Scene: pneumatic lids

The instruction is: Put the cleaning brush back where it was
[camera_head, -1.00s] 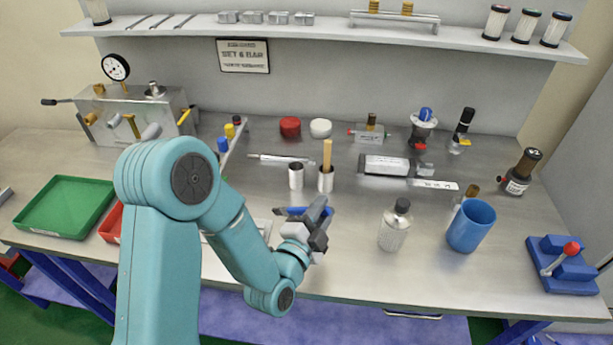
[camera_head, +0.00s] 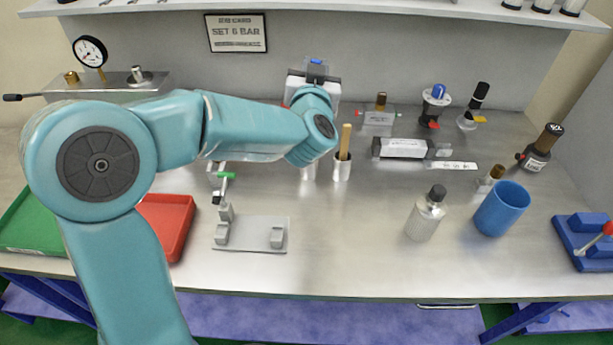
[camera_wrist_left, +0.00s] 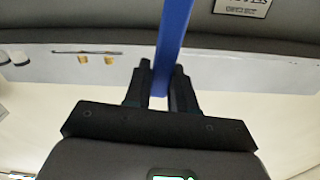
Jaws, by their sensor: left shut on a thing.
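My left gripper (camera_head: 316,72) is raised over the back of the bench, in front of the rear wall. In the left wrist view its two fingers (camera_wrist_left: 160,85) are shut on a long, flat blue bar (camera_wrist_left: 174,40), which runs up out of the picture. It looks like the handle of the cleaning brush; no bristles show. In the head view only a small blue patch (camera_head: 316,61) of it shows at the fingertips. A metal cup (camera_head: 308,171) stands below my forearm, its top hidden by it. A second cup (camera_head: 342,168) beside it holds an upright wooden stick (camera_head: 345,140). My right gripper is out of view.
A grey fixture (camera_head: 250,235) and a red tray (camera_head: 166,222) lie left of the cups, with a green tray (camera_head: 30,225) farther left. The bench's front middle is clear.

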